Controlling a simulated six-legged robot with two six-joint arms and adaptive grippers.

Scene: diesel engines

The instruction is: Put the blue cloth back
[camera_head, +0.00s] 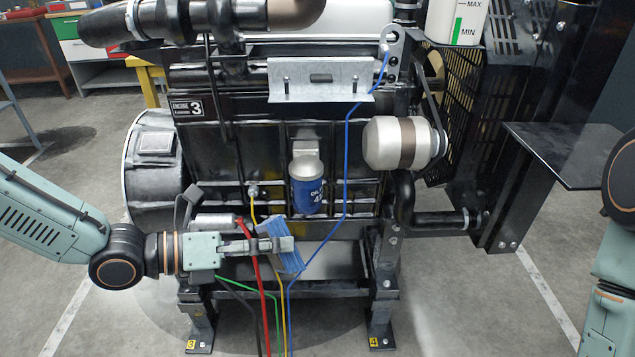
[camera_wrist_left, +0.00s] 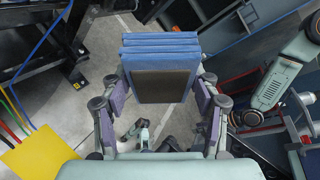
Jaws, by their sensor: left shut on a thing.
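The blue cloth (camera_head: 289,262) is a folded, striped-looking pad in front of the engine's lower part. My left gripper (camera_head: 284,244) is shut on it, and the cloth is held tilted in the air. In the left wrist view the cloth (camera_wrist_left: 160,52) is a layered blue block with a dark brown patch on its near face. The fingers of my left gripper (camera_wrist_left: 161,100) are on both sides of it. My right arm enters at the right edge of the head view, but its gripper is outside the frame.
The engine (camera_head: 240,150) stands on a black stand with feet (camera_head: 380,330). Red, yellow, green and blue wires hang close to the cloth. A blue oil filter (camera_head: 308,187) is above it. A dark flat shelf (camera_head: 575,155) is at the right. The grey floor in front is clear.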

